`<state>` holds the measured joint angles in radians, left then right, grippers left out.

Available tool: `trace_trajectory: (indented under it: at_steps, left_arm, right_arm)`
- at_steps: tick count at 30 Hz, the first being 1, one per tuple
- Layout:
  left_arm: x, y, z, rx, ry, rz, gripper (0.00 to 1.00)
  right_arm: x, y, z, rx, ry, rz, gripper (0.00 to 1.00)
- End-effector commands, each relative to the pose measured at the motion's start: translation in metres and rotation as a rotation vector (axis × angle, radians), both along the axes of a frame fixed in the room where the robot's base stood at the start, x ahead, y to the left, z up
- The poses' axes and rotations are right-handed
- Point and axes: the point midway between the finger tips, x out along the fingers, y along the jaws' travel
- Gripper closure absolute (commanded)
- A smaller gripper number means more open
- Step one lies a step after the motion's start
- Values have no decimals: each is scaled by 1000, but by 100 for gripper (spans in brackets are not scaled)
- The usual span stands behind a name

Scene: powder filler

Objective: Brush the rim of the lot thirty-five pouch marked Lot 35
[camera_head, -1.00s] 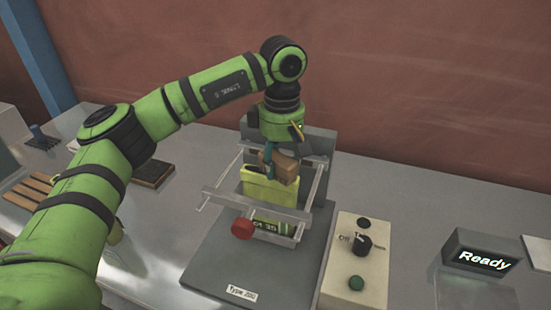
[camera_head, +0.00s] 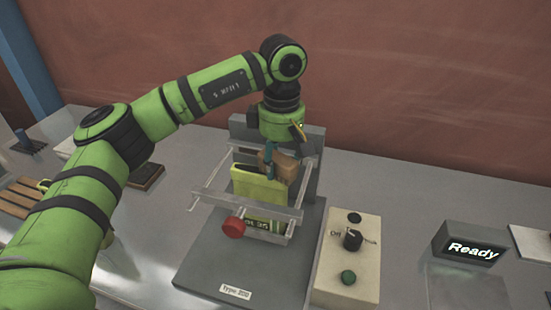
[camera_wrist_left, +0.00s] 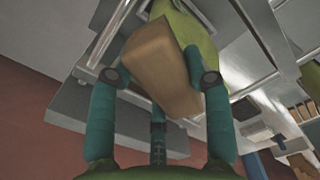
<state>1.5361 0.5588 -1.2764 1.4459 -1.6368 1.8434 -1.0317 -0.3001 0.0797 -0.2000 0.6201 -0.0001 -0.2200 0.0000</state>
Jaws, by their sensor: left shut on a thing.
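The yellow-green pouch (camera_head: 259,188) stands upright in the metal frame of the filler (camera_head: 248,202). Its label is partly covered by the frame; the end of it reads "35". My left gripper (camera_head: 272,158) is above the pouch's mouth, shut on a brown block-shaped brush (camera_head: 279,167). The brush is at the pouch's top edge; I cannot tell whether it touches the rim. In the left wrist view the brush (camera_wrist_left: 163,65) sits between the teal fingers, with part of the pouch (camera_wrist_left: 192,28) beyond it. Bristles are not clearly visible. My right gripper is not in view.
A red knob (camera_head: 233,228) sticks out at the front of the frame. A control box (camera_head: 346,260) with a dial and green button stands to the right, and a display (camera_head: 471,248) reads "Ready". A wooden rack (camera_head: 22,196) and a dark pad (camera_head: 147,176) lie at left.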

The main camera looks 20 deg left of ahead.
Motion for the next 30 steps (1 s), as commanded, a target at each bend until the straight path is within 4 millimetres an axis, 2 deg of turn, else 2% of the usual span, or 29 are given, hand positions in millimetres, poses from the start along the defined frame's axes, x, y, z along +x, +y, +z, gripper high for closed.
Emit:
trace_trajectory:
  at_steps: [14, 30]
  left_arm:
    - [0, -4, 1, 0, 2, -1, 76]
    - [0, -3, 44, -1, 0, 0, 76]
  right_arm:
    - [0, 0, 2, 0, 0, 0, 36]
    - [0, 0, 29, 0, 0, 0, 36]
